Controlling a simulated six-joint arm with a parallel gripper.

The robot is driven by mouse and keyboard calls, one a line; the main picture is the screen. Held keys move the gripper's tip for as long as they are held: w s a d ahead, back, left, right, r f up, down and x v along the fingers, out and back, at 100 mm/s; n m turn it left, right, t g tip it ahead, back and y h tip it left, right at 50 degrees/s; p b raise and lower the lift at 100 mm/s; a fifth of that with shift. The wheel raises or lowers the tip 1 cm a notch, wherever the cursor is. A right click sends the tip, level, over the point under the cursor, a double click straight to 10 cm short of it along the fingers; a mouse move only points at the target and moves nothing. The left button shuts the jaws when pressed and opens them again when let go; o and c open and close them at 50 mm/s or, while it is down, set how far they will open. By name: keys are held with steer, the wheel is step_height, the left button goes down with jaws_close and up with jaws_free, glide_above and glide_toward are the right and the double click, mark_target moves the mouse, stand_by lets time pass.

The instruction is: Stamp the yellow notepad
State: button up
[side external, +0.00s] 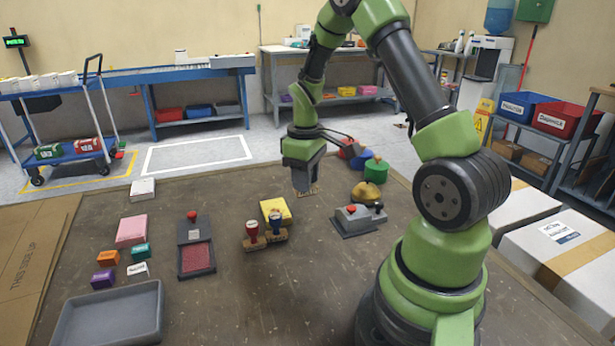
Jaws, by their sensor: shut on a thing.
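The yellow notepad (279,207) lies on the brown table, just behind two stamps. One stamp has a red handle (251,230), the other a dark blue handle (275,222); both stand upright on tan wooden bases. My gripper (303,186) points down to the right of and behind the notepad, apart from it. It is shut on a small tan thing (310,192), mostly hidden by the jaws; I cannot tell exactly what it is. An open dark case with a red ink pad (196,258) lies left of the stamps.
A grey device with a red button (355,218) and a yellow dome (366,192) stand right of my gripper. Green, blue and red round things (375,170) sit behind it. Pink pad (131,230), small coloured blocks (103,279) and a grey tray (110,315) are at left. The front middle is clear.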

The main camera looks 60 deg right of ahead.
steer(key=w+a+f, duration=0.3)
steer(key=w+a, duration=1.3)
steer(key=a, duration=0.2)
steer(key=shift+s+f, duration=0.15)
steer(key=shift+f, duration=2.2)
steer(key=shift+f, duration=0.55)
step_height(320, 180, up, 7)
stand_by(0.3)
